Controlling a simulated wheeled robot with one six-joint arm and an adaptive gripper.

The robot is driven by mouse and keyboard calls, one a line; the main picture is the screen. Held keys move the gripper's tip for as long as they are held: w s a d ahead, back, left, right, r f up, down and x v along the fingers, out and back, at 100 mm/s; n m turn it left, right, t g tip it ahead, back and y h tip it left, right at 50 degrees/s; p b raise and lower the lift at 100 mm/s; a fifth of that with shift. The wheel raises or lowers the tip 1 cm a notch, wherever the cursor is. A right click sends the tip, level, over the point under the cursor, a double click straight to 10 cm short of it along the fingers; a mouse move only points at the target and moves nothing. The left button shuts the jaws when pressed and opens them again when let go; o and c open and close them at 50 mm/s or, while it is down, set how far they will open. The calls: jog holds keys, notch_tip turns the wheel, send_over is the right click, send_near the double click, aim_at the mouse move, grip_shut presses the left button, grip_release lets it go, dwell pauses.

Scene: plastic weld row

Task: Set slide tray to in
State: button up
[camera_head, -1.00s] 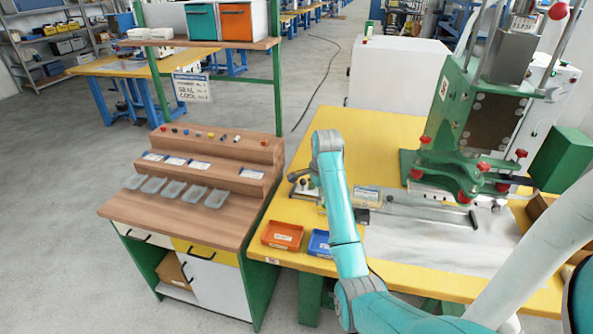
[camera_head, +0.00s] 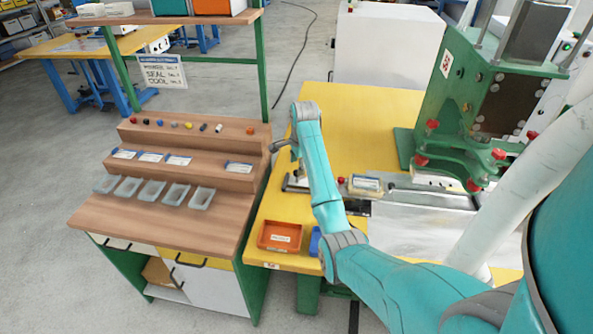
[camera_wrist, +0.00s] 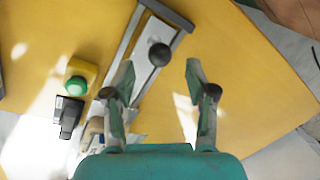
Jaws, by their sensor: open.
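The slide tray shows in the head view as a pale metal slide with a dark end bar (camera_head: 296,188) on the yellow bench, left of the green press (camera_head: 470,110). My arm hides part of it. In the wrist view its dark end bar (camera_wrist: 168,14) crosses the metal rails, and a round dark knob (camera_wrist: 160,54) shows near it. I cannot tell the height gap, and no contact shows. In the head view my gripper (camera_head: 282,147) is mostly hidden by my wrist.
A yellow box with a green button (camera_wrist: 76,82) and a black block (camera_wrist: 68,115) sit left of the rails. An orange bin (camera_head: 280,236) and a partly hidden blue bin (camera_head: 315,240) stand at the bench front. A wooden stepped workstation (camera_head: 185,165) stands left.

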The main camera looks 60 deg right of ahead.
jog(key=shift+w+d+f, duration=0.1)
jog(key=shift+w+f, duration=0.05)
jog(key=shift+f, duration=0.85)
jog(key=shift+w+d+f, duration=0.1)
jog(key=shift+w+f, duration=0.05)
jog(key=shift+f, duration=0.8)
grip_shut()
